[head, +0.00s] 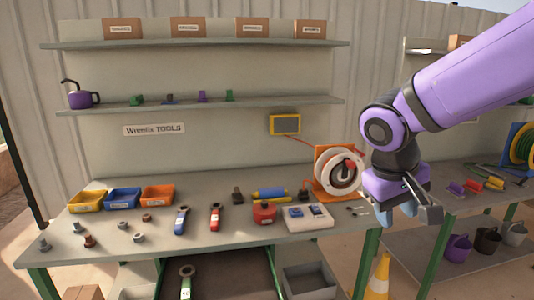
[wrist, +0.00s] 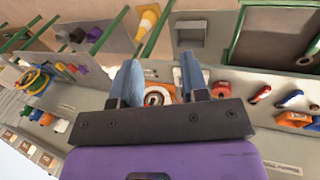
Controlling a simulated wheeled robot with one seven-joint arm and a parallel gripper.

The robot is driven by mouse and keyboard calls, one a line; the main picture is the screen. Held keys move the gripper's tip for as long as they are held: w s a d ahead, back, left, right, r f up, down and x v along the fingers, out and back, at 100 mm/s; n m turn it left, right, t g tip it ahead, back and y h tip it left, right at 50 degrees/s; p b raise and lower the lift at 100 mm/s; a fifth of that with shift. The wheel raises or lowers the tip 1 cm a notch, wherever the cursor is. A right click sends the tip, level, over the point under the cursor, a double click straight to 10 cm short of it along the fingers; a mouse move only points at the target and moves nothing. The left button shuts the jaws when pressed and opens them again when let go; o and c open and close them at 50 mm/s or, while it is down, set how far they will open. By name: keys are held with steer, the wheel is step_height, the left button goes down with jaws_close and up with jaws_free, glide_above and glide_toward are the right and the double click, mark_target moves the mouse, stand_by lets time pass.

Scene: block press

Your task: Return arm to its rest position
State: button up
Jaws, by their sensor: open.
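My purple arm reaches in from the upper right in the head view. My gripper (head: 408,212) hangs above the right end of the workbench (head: 335,226), in front of the orange-framed reel (head: 337,172). In the wrist view the two blue-grey fingers of my gripper (wrist: 162,85) stand apart with nothing between them. The reel, partly hidden by the gripper, shows beyond the fingers in the wrist view (wrist: 158,94). My gripper looks clear of the bench top.
Yellow, blue and orange bins (head: 122,198) stand at the bench's left. A yellow cone (head: 379,275) stands on the floor below my gripper. A second table (head: 480,205) is at right.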

steer(key=s+d+r+m+t+y, duration=0.1)
steer(key=s+d+r+t, duration=0.1)
steer(key=s, duration=0.4)
steer(key=s+d+r+m+t+y, duration=0.1)
steer(key=s+d+r+y, duration=0.1)
steer(key=s+d+r, duration=0.2)
steer(key=shift+s+d+r+t, duration=0.4)
steer(key=shift+s+d, duration=0.3)
steer(key=shift+s, duration=0.35)
